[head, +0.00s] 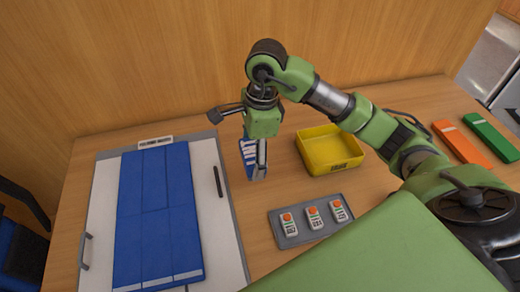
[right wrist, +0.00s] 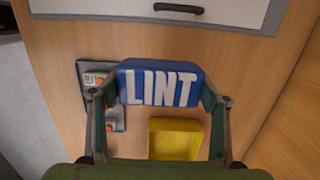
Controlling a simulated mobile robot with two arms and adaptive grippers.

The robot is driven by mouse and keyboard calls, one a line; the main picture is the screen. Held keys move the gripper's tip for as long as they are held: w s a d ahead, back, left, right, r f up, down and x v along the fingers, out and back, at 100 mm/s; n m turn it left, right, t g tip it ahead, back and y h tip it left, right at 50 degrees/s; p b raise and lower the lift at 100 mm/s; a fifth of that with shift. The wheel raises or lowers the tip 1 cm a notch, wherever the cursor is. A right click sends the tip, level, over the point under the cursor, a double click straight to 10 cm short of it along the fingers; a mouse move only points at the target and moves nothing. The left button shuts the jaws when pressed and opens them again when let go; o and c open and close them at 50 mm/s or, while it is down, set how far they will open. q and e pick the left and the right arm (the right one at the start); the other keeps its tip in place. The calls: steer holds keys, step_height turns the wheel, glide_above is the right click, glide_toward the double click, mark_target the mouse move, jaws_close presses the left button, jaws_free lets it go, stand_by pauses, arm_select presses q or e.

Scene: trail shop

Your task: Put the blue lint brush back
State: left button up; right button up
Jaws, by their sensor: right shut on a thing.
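The blue lint brush (head: 249,158) shows blue and white below my right gripper (head: 257,132) in the head view. In the right wrist view the brush (right wrist: 160,84) faces the camera, with LINT in white letters on its blue face. My right gripper (right wrist: 161,92) is shut on it, one finger at each side. The brush is between the white board and the yellow bin in the head view. I cannot tell whether its lower end touches the table. My left gripper is not in view.
A yellow bin (head: 325,168) looks empty. A grey tray (head: 288,238) holds three white items with orange tops. A white board (head: 222,235) with dark handles carries a blue panel (head: 150,225). Orange (head: 460,142) and green (head: 490,138) long items lie at right. A wooden wall (head: 150,55) stands behind.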

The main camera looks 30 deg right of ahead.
steer(key=w+d+f, duration=0.1)
steer(key=w+f, duration=0.1)
steer(key=w+d+f+p, duration=0.1)
steer(key=w+f, duration=0.1)
steer(key=w+d+f+p, duration=0.1)
steer(key=w+f, duration=0.1)
steer(key=shift+d, duration=0.4)
steer(key=shift+w+d+f+p, duration=0.35)
steer(key=shift+w+f+p, duration=0.05)
steer(key=shift+f, duration=0.3)
step_height(320, 180, down, 2)
steer(key=shift+f+p, duration=0.1)
steer(key=shift+p, duration=0.75)
steer(key=shift+f, duration=0.55)
steer(key=o, duration=0.5)
steer(key=shift+f, duration=0.1)
steer(key=o, duration=0.5)
